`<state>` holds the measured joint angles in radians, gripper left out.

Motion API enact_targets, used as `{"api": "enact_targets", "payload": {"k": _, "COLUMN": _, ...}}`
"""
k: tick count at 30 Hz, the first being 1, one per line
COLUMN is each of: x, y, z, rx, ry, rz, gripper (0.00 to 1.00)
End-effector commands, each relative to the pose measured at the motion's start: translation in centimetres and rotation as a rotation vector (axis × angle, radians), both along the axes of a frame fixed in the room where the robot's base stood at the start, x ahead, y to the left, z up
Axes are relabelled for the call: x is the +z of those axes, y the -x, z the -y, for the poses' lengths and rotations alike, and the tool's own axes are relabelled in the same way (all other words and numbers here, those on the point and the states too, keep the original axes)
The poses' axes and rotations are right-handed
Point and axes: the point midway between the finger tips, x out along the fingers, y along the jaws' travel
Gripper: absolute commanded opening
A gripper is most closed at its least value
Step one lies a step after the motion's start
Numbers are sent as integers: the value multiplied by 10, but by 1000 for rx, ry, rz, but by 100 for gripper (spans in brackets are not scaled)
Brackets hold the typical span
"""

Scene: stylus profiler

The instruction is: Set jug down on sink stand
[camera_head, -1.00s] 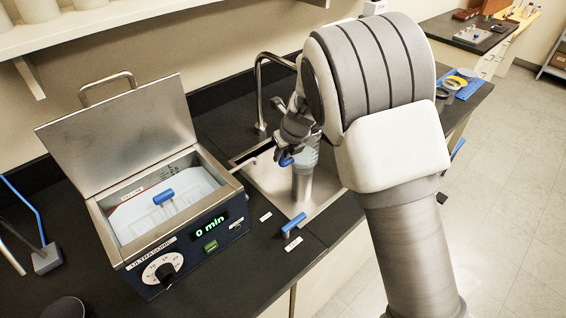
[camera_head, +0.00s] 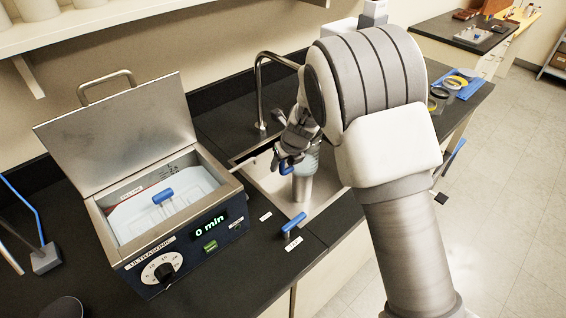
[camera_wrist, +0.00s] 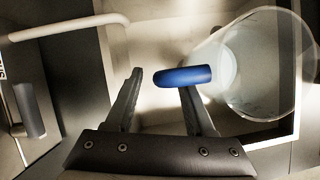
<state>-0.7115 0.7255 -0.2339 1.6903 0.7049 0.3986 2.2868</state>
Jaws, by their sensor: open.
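The clear jug (camera_head: 309,158) with a blue handle (camera_head: 285,168) is upright on the grey cylindrical sink stand (camera_head: 302,188) inside the sink. My gripper (camera_head: 290,148) is just left of the jug, at the handle, and partly hides it. In the wrist view, my gripper (camera_wrist: 162,84) has its two fingers apart. The blue handle (camera_wrist: 183,76) lies across the right fingertip, and the clear jug (camera_wrist: 262,68) is to the right. I cannot tell whether the finger touches the handle. The jug's contact with the stand is hard to make out.
The metal sink (camera_head: 262,180) has a curved faucet (camera_head: 259,95) behind. An ultrasonic bath (camera_head: 190,250) with a raised lid (camera_head: 120,130) stands left, holding a blue-handled basket (camera_head: 163,196).

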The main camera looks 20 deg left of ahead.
Motion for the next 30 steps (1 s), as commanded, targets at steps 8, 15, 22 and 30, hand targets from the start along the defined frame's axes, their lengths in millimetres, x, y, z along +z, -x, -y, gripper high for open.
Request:
{"api": "enact_targets", "payload": {"k": 8, "x": 28, "y": 8, "z": 7, "rx": 1, "ry": -2, "rz": 2, "gripper": 54}}
{"api": "enact_targets", "payload": {"k": 15, "x": 75, "y": 23, "z": 22, "rx": 2, "ry": -2, "rz": 3, "gripper": 54}}
{"api": "enact_targets", "payload": {"k": 22, "x": 104, "y": 32, "z": 33, "rx": 1, "ry": -1, "rz": 2, "gripper": 54}}
{"api": "enact_targets", "payload": {"k": 30, "x": 111, "y": 35, "z": 37, "rx": 0, "ry": 0, "rz": 0, "gripper": 54}}
